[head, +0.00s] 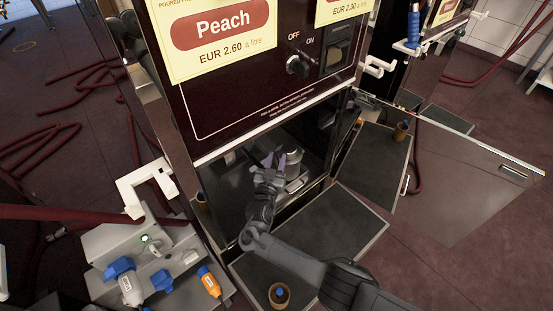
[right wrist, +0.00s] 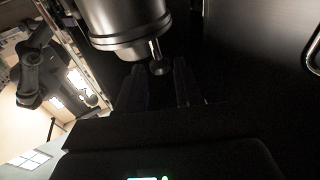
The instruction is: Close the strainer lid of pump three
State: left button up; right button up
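A grey metal pump part (head: 293,159) sits inside the open lower compartment of the Peach dispenser. My right gripper (head: 274,161) reaches in beside it, with its two fingers apart. In the right wrist view a large metal cylinder (right wrist: 128,25) hangs into the top of the picture, with a small stem and round knob (right wrist: 158,66) below its rim. The open fingers of the gripper (right wrist: 160,85) lie either side of the knob, with dark space around it. I cannot tell which part is the strainer lid or how far it is open. A dark arm left of the dispenser shows no clear fingers.
The Peach dispenser (head: 222,30) overhangs the compartment. An open cabinet door (head: 450,185) stands at the right. Dark trays (head: 320,225) lie in front, one holding a small cup (head: 279,294). Red hoses (head: 75,80) lie on the floor.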

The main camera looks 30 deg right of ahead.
jog(key=p+v, duration=0.4)
jog(key=v, duration=0.6)
jog(key=shift+s, duration=0.15)
jog(key=shift+f, duration=0.1)
